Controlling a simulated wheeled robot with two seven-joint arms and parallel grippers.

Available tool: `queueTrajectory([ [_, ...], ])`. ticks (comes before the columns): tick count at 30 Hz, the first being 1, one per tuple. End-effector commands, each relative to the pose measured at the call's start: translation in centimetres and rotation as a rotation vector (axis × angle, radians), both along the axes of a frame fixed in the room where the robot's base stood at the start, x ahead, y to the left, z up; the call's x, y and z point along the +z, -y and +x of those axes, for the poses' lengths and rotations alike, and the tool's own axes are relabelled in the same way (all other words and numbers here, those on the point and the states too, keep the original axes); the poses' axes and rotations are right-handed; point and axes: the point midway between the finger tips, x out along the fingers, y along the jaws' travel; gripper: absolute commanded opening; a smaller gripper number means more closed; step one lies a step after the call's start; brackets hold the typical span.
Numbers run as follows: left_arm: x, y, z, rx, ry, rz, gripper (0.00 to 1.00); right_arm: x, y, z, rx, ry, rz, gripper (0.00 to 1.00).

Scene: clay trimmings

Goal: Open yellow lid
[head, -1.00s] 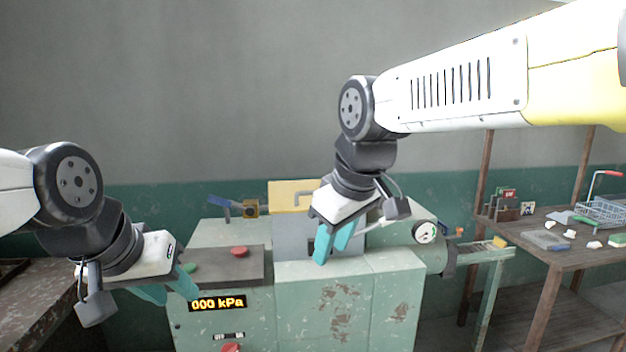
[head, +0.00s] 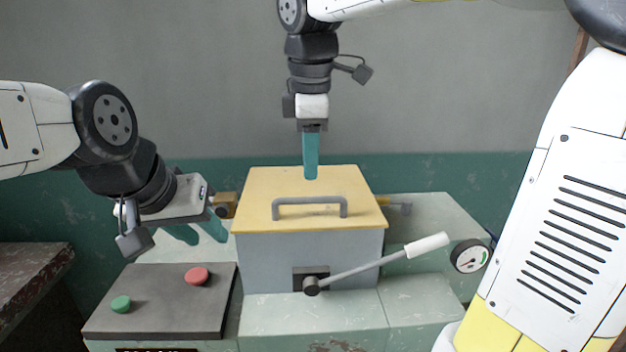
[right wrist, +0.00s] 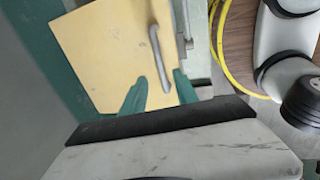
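The yellow lid (head: 260,185) lies flat and closed on a grey box (head: 270,260) on the green machine. A grey bar handle (head: 308,201) is fixed on the lid's top. My right gripper (head: 311,176) points down above the far part of the lid, behind the handle. In the right wrist view my right gripper's teal fingers (right wrist: 158,82) are apart and empty, with the handle (right wrist: 160,58) showing between and beyond them. My left gripper (head: 205,242) is open and empty, left of the box.
A lever with a white grip (head: 427,245) sticks out in front of the box to the right. A pressure gauge (head: 468,257) is further right. A dark panel with a red button (head: 196,276) and a green button (head: 121,304) is at left. A yellow hose (right wrist: 222,60) shows in the wrist view.

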Motion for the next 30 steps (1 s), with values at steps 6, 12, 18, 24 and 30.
queueTrajectory([
  [6, 0.0, 0.0, 0.0, 0.0, 0.001, 0.0, 0.36, -2.3, 0.0, 0.4, 0.005, -0.005, -0.003, 0.36],
  [12, 0.0, 0.0, 0.0, 0.0, 0.0, 0.0, 0.36, -5.5, 0.0, 1.0, 0.004, -0.005, -0.002, 0.36],
  [18, 0.0, 0.0, 0.0, 0.0, 0.0, 0.0, 0.36, -7.3, 0.0, 1.4, 0.002, -0.003, -0.002, 0.36],
  [24, 0.0, 0.0, 0.0, 0.0, 0.0, 0.0, 0.36, -7.6, 0.0, 1.5, 0.002, 0.0, 0.0, 0.36],
  [30, 0.0, 0.0, 0.0, 0.0, 0.0, 0.0, 0.36, -7.6, 0.0, 1.5, 0.002, 0.0, 0.0, 0.18],
])
